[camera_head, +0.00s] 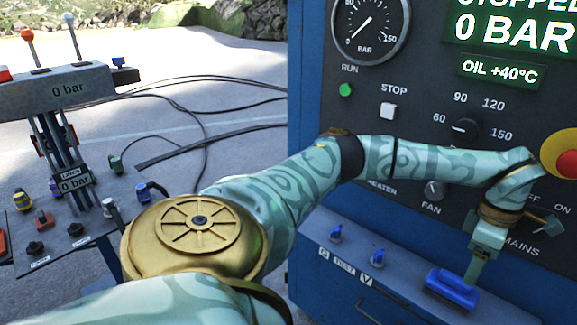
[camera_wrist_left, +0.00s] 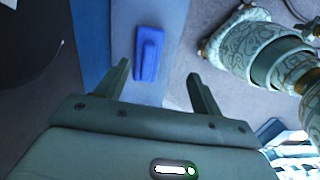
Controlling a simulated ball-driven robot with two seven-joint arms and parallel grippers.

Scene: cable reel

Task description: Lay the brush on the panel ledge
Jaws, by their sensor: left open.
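The blue brush (camera_head: 452,287), with a dark underside, lies on the grey-blue panel ledge (camera_head: 345,262) near its right part. My left gripper (camera_head: 474,270) is just above and beside the brush, pointing down. In the left wrist view the brush (camera_wrist_left: 148,55) lies on the ledge (camera_wrist_left: 130,18), beyond the fingertips. The two fingers of the left gripper (camera_wrist_left: 158,70) are spread wide with nothing between them, apart from the brush. My right gripper is not in view.
The blue cabinet panel above the ledge carries a pressure gauge (camera_head: 368,25), knobs and a red emergency button (camera_head: 567,163). Small blue valves (camera_head: 378,257) stand on the ledge left of the brush. A lever console (camera_head: 62,90) stands at left; cables (camera_head: 205,130) lie on the ground.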

